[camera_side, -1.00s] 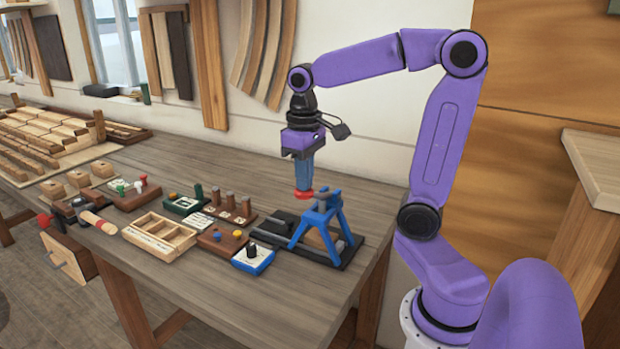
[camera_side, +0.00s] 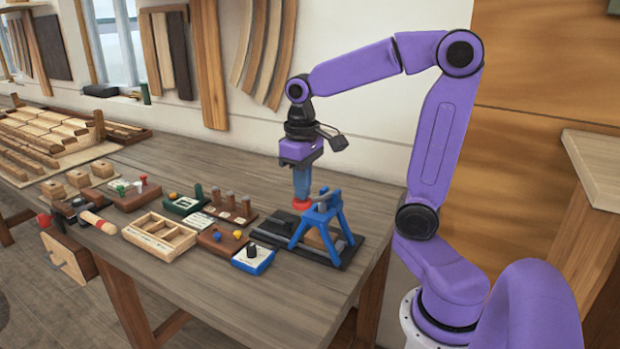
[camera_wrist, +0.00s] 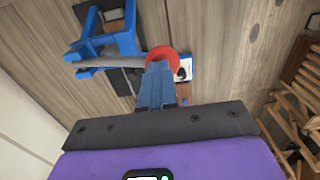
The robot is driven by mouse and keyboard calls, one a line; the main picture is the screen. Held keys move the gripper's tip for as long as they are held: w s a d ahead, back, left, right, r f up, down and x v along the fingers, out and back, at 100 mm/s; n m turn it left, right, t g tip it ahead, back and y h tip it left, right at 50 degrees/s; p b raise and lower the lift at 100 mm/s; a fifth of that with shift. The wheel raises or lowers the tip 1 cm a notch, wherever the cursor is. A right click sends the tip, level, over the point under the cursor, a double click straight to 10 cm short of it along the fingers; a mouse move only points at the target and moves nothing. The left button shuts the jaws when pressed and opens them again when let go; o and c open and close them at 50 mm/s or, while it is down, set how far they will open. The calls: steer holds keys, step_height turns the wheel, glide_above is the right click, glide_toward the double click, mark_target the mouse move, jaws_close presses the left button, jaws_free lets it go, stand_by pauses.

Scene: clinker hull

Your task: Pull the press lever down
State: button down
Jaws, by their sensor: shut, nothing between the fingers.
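The press has a blue A-shaped frame (camera_side: 318,228) on a dark base (camera_side: 272,233) near the right end of the bench. Its lever ends in a red knob (camera_side: 301,204), on the left side of the frame. My gripper (camera_side: 302,195) points straight down with its blue fingers shut, directly above the knob and seeming to touch it. In the wrist view, the shut fingers (camera_wrist: 157,95) cover part of the red knob (camera_wrist: 166,57), and the grey lever arm (camera_wrist: 110,62) runs left to the blue frame (camera_wrist: 108,42). Whether the tips press on the knob is hidden.
A blue-edged box with a black knob (camera_side: 252,258) stands just left of the press. A brown board with small knobs (camera_side: 222,238), a divided wooden tray (camera_side: 160,235) and other fixtures lie further left. The bench right behind the press is clear.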

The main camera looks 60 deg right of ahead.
mark_target(302, 206)
steer(key=shift+f, duration=0.15)
steer(key=shift+a+f, duration=0.25)
steer(key=shift+f, duration=0.8)
steer(key=shift+a+f, duration=0.1)
steer(key=shift+f, duration=1.2)
steer(key=shift+r, duration=0.1)
